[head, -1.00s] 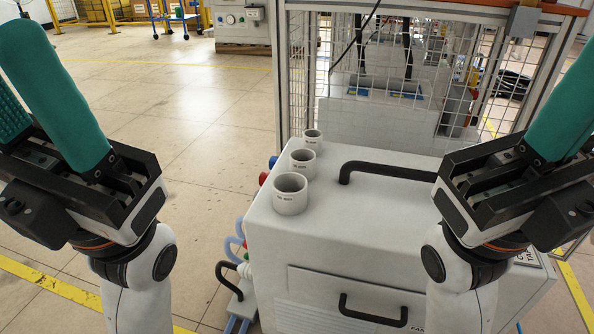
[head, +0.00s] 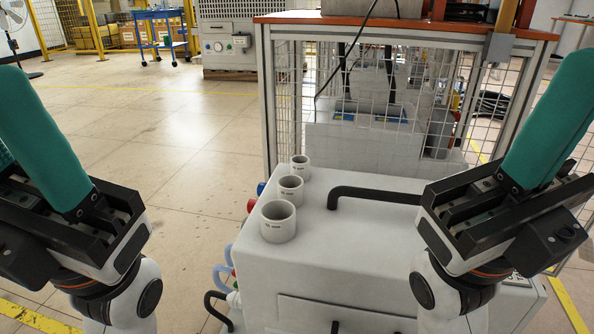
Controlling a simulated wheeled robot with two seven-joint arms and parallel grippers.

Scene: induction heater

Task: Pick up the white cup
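Three white cup-like cylinders with dark lettering stand upright in a row along the left side of a white machine's top. The largest cup (head: 278,226) is nearest, the middle cup (head: 290,191) is behind it, and the smallest cup (head: 300,169) is farthest. I cannot tell which one the task names. My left gripper (head: 22,135), with teal fingers, is raised at the left edge, apart from the cups, with its fingers spread and partly cut off. My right gripper (head: 545,125) is raised at the right, also away from the cups. Only one teal finger shows clearly there.
The white machine (head: 350,240) has a black bar handle (head: 375,194) on top, right of the cups. A wire-mesh cage (head: 350,130) under an orange-edged top (head: 400,25) stands directly behind. Hoses (head: 220,280) hang at the machine's left side. The floor (head: 160,130) left of it is open.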

